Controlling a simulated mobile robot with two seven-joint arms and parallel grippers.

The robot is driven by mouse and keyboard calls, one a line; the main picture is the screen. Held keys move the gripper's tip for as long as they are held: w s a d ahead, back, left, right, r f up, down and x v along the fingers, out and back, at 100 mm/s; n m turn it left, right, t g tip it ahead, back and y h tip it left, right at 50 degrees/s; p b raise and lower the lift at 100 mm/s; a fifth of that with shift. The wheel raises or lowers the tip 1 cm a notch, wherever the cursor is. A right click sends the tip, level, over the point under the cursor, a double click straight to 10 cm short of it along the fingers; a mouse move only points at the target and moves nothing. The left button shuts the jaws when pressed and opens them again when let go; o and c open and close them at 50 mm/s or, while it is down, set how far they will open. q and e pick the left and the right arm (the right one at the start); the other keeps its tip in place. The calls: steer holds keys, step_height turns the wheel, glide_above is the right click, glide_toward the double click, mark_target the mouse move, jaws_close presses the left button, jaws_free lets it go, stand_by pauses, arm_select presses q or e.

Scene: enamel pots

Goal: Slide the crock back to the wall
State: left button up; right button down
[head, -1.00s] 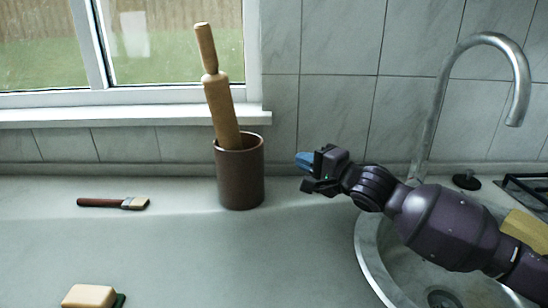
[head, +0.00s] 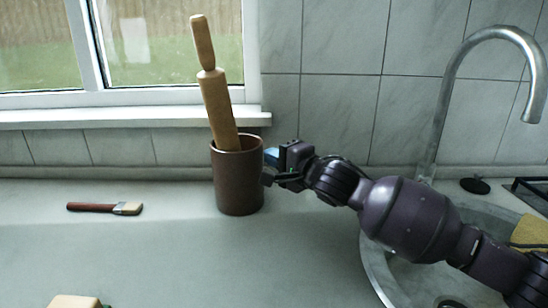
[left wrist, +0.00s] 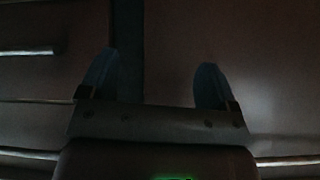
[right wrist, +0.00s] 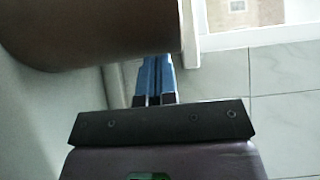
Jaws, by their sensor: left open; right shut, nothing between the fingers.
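The crock (head: 238,180) is a brown cylinder standing upright on the counter, a little in front of the tiled wall, with a wooden rolling pin (head: 217,100) leaning in it. My right gripper (head: 270,167) is shut and empty at the crock's right side, its fingertips close against it. In the right wrist view the crock (right wrist: 90,30) fills the upper left and the blue fingers (right wrist: 155,78) are together beside it; I cannot tell whether they touch. My left gripper (left wrist: 155,85) shows only in the left wrist view, open with its fingers apart, facing a dark surface.
A brush (head: 105,208) lies on the counter left of the crock. A pale block (head: 75,301) is at the front left. The sink (head: 375,265) and tap (head: 440,120) are at the right. The window sill (head: 130,116) runs along the wall. The counter between is clear.

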mark_target(259, 156)
arm_select(q)
steer(key=shift+s, duration=0.1)
arm_select(e)
steer(key=shift+a, duration=0.1)
steer(key=a+p, duration=0.1)
steer(key=a, duration=0.1)
steer(key=shift+a, duration=0.4)
arm_select(q)
steer(key=shift+s+a+f, duration=0.2)
steer(key=shift+s+a, duration=0.05)
steer(key=shift+s, duration=0.3)
steer(key=shift+w+r, duration=0.1)
steer(key=shift+w, duration=0.05)
